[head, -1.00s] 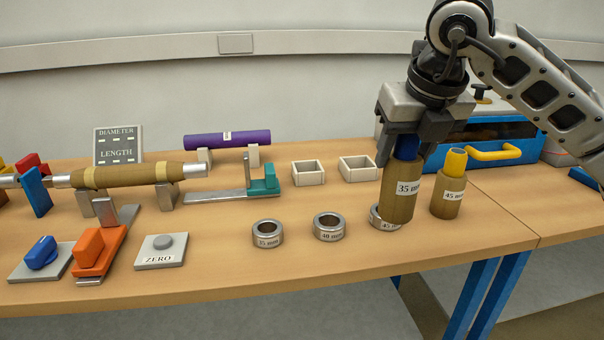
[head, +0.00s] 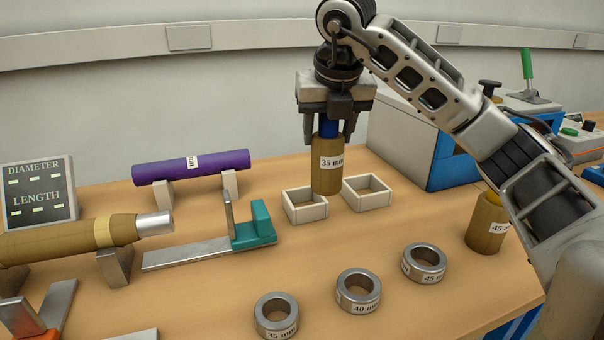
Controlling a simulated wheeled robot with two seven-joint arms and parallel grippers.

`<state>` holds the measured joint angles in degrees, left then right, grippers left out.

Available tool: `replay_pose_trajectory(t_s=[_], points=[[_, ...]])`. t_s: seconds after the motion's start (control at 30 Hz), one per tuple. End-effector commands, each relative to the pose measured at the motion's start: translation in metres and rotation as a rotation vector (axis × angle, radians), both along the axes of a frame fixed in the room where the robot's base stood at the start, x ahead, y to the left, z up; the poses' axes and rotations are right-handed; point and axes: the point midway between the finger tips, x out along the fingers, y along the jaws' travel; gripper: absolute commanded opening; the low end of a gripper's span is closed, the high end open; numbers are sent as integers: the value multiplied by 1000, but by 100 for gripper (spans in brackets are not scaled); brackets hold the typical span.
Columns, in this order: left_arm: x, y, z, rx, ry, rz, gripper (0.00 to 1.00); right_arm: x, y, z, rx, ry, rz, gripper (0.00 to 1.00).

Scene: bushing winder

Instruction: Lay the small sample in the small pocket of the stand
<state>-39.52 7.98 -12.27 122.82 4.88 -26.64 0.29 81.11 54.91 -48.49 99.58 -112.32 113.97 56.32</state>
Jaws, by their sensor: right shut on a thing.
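The small sample (head: 327,172), a brown cylinder labelled 35 mm with a blue upper part, hangs upright from my right gripper (head: 328,138). The gripper points down and is shut on its upper end. Two pale square open pockets stand on the table, a left one (head: 308,215) and a right one (head: 371,203). The sample's lower end shows in front of the gap between them, overlapping the left pocket's right edge; its exact height above the table is hard to tell. I cannot tell which pocket is smaller. My left gripper is out of view.
Steel rings labelled 35 (head: 277,318), 40 (head: 359,292) and 45 (head: 424,264) lie in front. Another sample labelled 45 mm (head: 486,224) stands right, partly behind my arm. A purple roll (head: 190,168) and a teal slide (head: 256,224) are left, a blue box (head: 450,162) behind right.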

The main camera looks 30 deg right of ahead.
Motion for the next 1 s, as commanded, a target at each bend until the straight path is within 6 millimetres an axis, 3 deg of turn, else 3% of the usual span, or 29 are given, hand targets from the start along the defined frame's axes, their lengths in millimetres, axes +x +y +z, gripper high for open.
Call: replay_pose_trajectory(t_s=[0.1, 0.2, 0.4, 0.63, 0.83, 1.0], points=[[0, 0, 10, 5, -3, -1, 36, 30, -1, -9, 1, 1, -2, 14], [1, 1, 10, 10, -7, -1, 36, 45, -2, -31, 0, 2, 0, 14], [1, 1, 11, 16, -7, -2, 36, 66, -4, -55, 0, -3, -1, 14], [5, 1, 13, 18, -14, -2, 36, 76, -4, -68, 0, -2, 0, 14], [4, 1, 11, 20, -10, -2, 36, 77, -5, -97, -1, -1, 0, 14], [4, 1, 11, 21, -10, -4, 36, 78, -5, -100, 0, -5, 0, 14]])
